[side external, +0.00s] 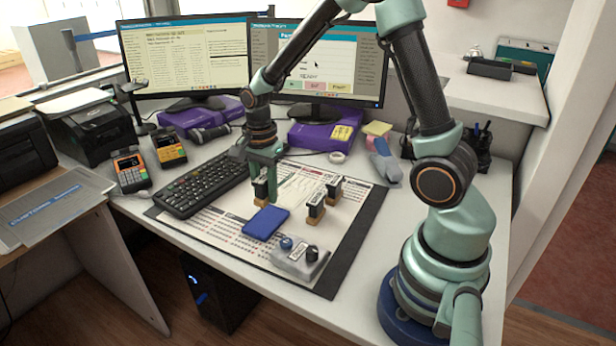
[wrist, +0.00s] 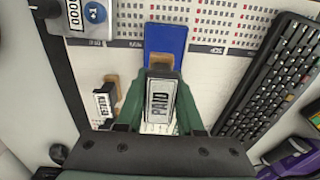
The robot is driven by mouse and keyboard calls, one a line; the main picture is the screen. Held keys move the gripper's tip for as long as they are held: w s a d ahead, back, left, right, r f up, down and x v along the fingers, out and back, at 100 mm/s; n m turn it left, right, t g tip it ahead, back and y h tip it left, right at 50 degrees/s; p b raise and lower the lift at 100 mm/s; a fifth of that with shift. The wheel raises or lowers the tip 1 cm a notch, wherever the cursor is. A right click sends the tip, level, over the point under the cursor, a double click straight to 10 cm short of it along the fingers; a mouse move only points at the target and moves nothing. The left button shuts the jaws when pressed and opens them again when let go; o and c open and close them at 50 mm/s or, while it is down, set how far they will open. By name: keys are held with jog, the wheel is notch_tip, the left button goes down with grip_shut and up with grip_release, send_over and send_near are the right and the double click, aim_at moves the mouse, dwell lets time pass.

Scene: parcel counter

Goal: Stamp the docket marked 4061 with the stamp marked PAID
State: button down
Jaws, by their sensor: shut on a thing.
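My gripper (side external: 264,176) is shut on the stamp marked PAID (wrist: 160,102), whose label faces up in the wrist view. In the side view this stamp (side external: 260,190) is upright, just behind the blue pad (side external: 266,222); I cannot tell whether its base touches the mat. The pad also shows ahead of the stamp in the wrist view (wrist: 166,42). White paper slips (side external: 297,186) lie on the mat behind the stamps, partly hidden by my gripper; no number 4061 is readable on them.
Two other stamps (side external: 315,206) (side external: 334,190) stand right of my gripper. A grey numbering device (side external: 298,262) with blue and black knobs sits at the mat's front. A black keyboard (side external: 200,186) lies to the left. The mat's right side (side external: 352,222) is clear.

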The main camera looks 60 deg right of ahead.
dwell(0.3)
jog(key=m, duration=0.1)
send_over(292, 199)
jog(key=shift+f, duration=0.6)
jog(key=shift+d+f, duration=0.1)
jog(key=shift+f, duration=2.6)
jog(key=shift+f, duration=0.35)
jog(key=shift+r, duration=3.05)
